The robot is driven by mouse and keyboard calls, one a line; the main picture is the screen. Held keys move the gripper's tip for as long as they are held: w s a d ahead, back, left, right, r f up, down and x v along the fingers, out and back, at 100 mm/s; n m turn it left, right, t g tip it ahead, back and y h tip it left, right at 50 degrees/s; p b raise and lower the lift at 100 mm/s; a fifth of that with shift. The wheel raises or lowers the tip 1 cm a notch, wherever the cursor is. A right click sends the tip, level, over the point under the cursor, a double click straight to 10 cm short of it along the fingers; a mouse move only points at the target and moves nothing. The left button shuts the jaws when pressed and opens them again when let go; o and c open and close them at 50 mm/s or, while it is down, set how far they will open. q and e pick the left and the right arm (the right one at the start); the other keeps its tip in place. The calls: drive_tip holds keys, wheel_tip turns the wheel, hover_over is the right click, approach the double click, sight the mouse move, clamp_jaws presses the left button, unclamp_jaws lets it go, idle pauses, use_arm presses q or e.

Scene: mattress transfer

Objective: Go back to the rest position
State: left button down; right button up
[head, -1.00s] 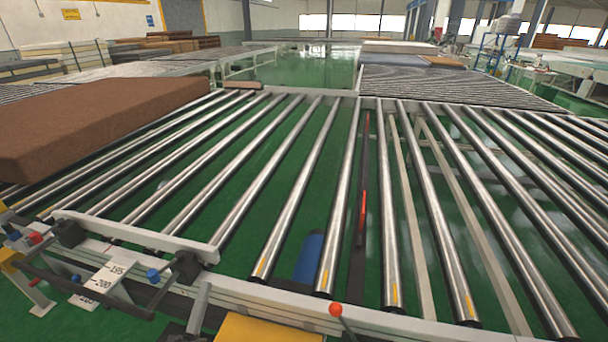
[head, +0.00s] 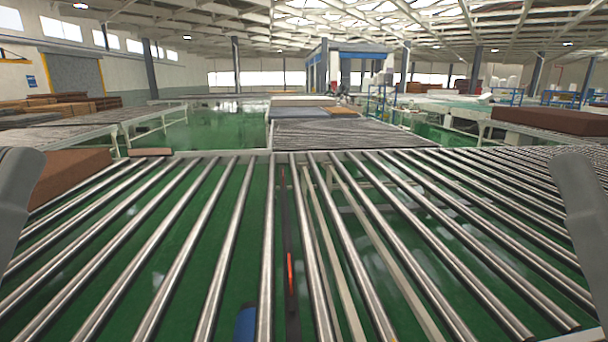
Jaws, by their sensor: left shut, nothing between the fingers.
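A smooth grey part of my left arm (head: 16,195) shows at the left edge of the head view, over the near left of the roller conveyor. My left gripper is shut with nothing in it; its fingertips are hard to make out. A grey part of my right arm (head: 585,220) shows at the right edge; its gripper is out of view. A brown mattress (head: 75,172) lies on the rollers at the left, partly hidden behind my left arm.
The roller conveyor (head: 232,235) fills the foreground, with green floor between its rollers. Another brown mattress (head: 550,121) lies at the far right. Grey and tan mattresses (head: 300,112) lie on the conveyor ahead. A blue cylinder (head: 245,325) shows below the rollers.

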wheel_tip(320, 180, up, 37)
drive_tip(key=p, duration=3.2)
drive_tip(key=shift+f+p, duration=0.15)
drive_tip(key=shift+p, duration=0.2)
